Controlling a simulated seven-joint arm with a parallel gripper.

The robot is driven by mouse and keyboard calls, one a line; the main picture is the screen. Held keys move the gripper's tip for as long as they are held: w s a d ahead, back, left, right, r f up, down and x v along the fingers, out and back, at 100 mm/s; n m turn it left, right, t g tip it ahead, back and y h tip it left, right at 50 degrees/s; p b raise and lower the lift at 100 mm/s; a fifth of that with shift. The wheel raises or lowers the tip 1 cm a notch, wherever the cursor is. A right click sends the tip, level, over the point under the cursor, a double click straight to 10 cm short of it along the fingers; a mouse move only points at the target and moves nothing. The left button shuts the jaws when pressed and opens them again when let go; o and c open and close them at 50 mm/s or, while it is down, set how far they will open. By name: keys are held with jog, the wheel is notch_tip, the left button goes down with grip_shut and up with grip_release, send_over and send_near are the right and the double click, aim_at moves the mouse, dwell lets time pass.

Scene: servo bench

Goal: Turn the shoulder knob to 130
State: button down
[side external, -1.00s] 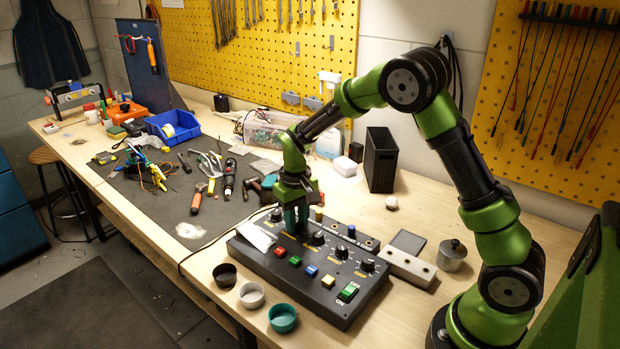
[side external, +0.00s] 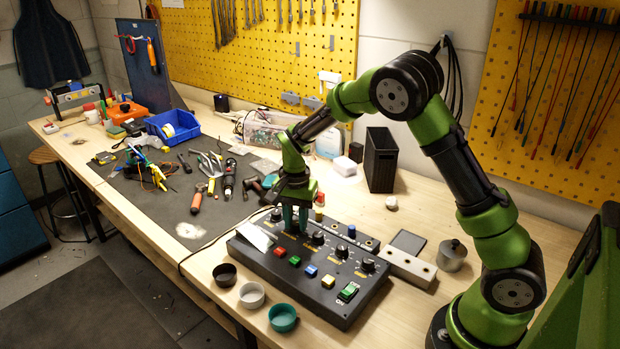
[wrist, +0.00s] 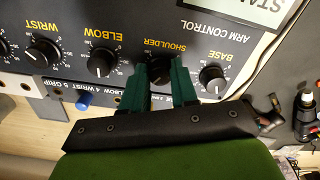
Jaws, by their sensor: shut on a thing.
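The black control panel (side external: 345,295) lies on the bench and carries a row of black knobs. In the wrist view its labels appear upside down, and the shoulder knob (wrist: 159,71) sits under the word SHOULDER. My gripper (wrist: 159,78) is shut on this knob, with one dark green finger on each side of it. In the side view my gripper (side external: 295,228) points down onto the panel, and its fingers mostly hide the knob. The knob's pointer and scale numbers cannot be read.
The base knob (wrist: 212,78) and elbow knob (wrist: 102,62) stand close on either side. Coloured buttons, such as the red one (side external: 280,252), line the panel's front. Three small cups, including a teal one (side external: 283,318), stand before it. A metal pot (side external: 452,255) is at right.

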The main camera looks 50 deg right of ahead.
aim_at(296, 223)
jog(key=m, duration=0.4)
jog(key=shift+m, duration=0.3)
dwell(0.3)
jog(key=c, duration=0.9)
grip_release()
jog(key=shift+o, duration=0.2)
notch_tip(296, 223, up, 17)
jog(key=shift+f, duration=0.1)
